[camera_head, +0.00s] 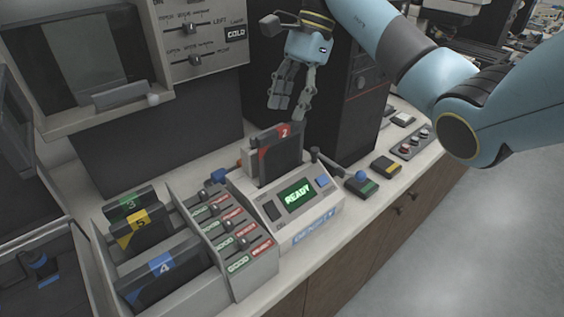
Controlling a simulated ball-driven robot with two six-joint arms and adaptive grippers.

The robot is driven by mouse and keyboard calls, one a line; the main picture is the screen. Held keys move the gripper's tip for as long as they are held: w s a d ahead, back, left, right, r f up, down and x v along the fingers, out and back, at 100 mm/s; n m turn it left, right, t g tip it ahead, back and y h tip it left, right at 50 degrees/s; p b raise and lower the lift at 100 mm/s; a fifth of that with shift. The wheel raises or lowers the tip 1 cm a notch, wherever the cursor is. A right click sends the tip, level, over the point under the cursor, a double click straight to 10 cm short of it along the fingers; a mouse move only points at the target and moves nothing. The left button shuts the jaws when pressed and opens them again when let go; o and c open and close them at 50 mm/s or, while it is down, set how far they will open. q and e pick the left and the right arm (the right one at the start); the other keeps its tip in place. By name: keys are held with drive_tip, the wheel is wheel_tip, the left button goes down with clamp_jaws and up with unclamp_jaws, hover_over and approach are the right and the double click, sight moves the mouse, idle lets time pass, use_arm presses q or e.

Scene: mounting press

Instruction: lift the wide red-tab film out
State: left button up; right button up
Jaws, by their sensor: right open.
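The red-tab film (281,158) is a dark slab with a red tab marked 2. It stands upright in the slot of a grey device (294,207) whose green display reads READY; its lower part is hidden in the slot. My right gripper (286,112) hangs above the film, fingers pointing down, apart from the tab, and is open with nothing between the fingers. My left gripper does not show.
A grey rack (212,270) at the left holds films with a green tab (130,205), yellow tab (139,224) and blue tab (162,264). A dark tower (350,100) stands right behind my right gripper. Small switch boxes (386,166) lie along the counter's right edge.

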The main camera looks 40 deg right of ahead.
sight(283, 126)
drive_tip(key=b+x, duration=0.2)
drive_tip(key=x, duration=0.2)
drive_tip(key=shift+s+a+f, duration=0.1)
drive_tip(key=shift+a+f, duration=0.05)
drive_tip(key=shift+f, duration=0.1)
drive_tip(key=shift+r, duration=0.1)
drive_tip(key=shift+f+b, duration=0.3)
drive_tip(key=shift+b, duration=0.45)
drive_tip(key=shift+c, duration=0.2)
clamp_jaws()
